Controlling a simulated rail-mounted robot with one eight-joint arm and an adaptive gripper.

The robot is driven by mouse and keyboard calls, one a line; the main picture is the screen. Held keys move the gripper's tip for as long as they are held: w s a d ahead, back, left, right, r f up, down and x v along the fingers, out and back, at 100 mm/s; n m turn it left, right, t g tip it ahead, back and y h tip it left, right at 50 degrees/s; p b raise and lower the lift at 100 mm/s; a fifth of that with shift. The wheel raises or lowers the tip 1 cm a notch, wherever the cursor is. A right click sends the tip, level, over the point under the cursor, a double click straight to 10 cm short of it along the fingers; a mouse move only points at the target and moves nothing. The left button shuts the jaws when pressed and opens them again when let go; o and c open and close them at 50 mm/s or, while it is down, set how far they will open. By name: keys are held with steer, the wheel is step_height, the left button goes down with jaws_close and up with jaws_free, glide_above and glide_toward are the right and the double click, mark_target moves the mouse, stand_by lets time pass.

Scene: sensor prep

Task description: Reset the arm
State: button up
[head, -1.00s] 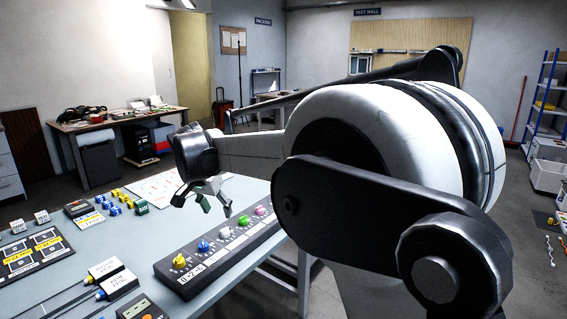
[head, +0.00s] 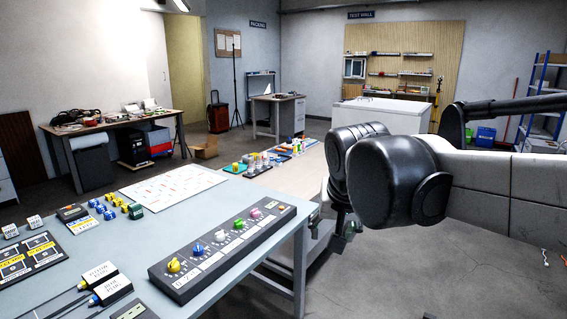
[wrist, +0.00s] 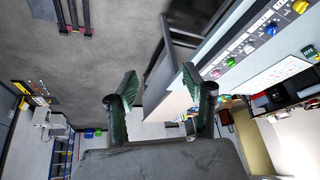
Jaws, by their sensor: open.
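My gripper (wrist: 160,92) is open and empty in the wrist view, its two green-padded fingers spread apart with nothing between them. In the head view it is mostly hidden behind my dark wrist link, with a fingertip part showing low beside the table's right edge. My arm extends in from the right side of the head view. The gripper is clear of the blue-grey table (head: 120,222) and touches nothing that I can see.
A dark panel with coloured knobs (head: 222,250) lies along the table's right edge. A white sheet (head: 174,187), small yellow and blue blocks, and two labelled boxes (head: 111,291) are also on the table. A second bench (head: 302,156) stands behind. Open grey floor (head: 380,275) lies to the right.

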steer(key=s+d+f, duration=0.3)
steer(key=s, duration=0.2)
steer(key=s+d+f+t, duration=0.1)
steer(key=s+d+f, duration=0.2)
steer(key=s, duration=0.3)
steer(key=s+d+f+n, duration=0.1)
steer(key=s+d+f, duration=0.1)
steer(key=s+d, duration=0.2)
steer(key=shift+s+f+t, duration=0.3)
steer(key=shift+s+f, duration=0.1)
steer(key=shift+s, duration=0.4)
stand_by(0.4)
